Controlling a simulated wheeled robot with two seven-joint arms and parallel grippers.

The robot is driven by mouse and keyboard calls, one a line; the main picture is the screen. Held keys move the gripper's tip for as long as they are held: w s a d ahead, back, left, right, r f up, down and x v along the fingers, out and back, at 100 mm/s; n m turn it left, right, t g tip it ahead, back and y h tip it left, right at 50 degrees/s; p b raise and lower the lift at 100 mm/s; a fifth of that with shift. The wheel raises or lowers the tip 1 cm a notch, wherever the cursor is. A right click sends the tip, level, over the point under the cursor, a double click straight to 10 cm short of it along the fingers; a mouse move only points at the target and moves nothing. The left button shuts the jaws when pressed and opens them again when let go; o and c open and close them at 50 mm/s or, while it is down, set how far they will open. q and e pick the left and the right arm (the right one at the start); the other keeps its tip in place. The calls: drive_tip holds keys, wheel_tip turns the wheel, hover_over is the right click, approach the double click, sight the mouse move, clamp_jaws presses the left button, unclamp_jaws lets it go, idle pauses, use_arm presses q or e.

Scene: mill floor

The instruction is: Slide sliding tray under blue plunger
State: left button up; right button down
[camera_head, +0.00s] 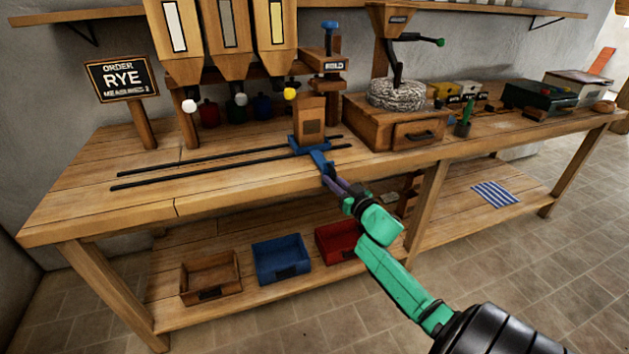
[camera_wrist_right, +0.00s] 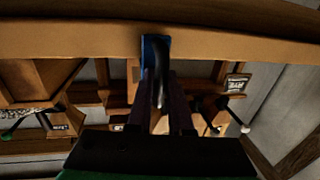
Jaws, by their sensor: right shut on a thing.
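The blue sliding tray (camera_head: 311,146) sits on two dark rails near their right end, with a brown box-like bag (camera_head: 310,119) standing on it. The blue plunger (camera_head: 330,30) tops a wooden press frame just behind and right of the tray. My right gripper (camera_head: 336,181) is at the bench's front edge, shut on the tray's blue handle (camera_head: 327,165). In the right wrist view the blue handle (camera_wrist_right: 152,45) lies between the dark fingers. Whether the bag is right under the plunger I cannot tell. My left gripper is out of view.
Three hoppers (camera_head: 228,35) with coloured knobs hang behind the rails at left. A RYE order sign (camera_head: 122,75) stands at the left. A wooden mill with a drawer (camera_head: 415,135) stands right of the tray. Coloured bins (camera_head: 281,259) are on the lower shelf.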

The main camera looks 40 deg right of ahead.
drive_tip(key=d, duration=0.2)
drive_tip(key=s+d, duration=0.1)
drive_tip(key=d, duration=0.1)
drive_tip(key=s+d, duration=0.1)
drive_tip(key=d, duration=0.1)
drive_tip(key=shift+s+d+p, duration=0.15)
drive_tip(key=shift+d+p, duration=0.15)
drive_tip(key=shift+p, duration=0.05)
drive_tip(key=c, duration=1.1)
unclamp_jaws()
drive_tip(key=shift+s+d, duration=0.1)
drive_tip(key=shift+d, duration=0.05)
drive_tip(key=s+a+p, duration=0.1)
drive_tip(key=s+a, duration=0.1)
drive_tip(key=s, duration=1.2)
drive_tip(key=shift+s, duration=0.15)
drive_tip(key=shift+a+f, duration=0.1)
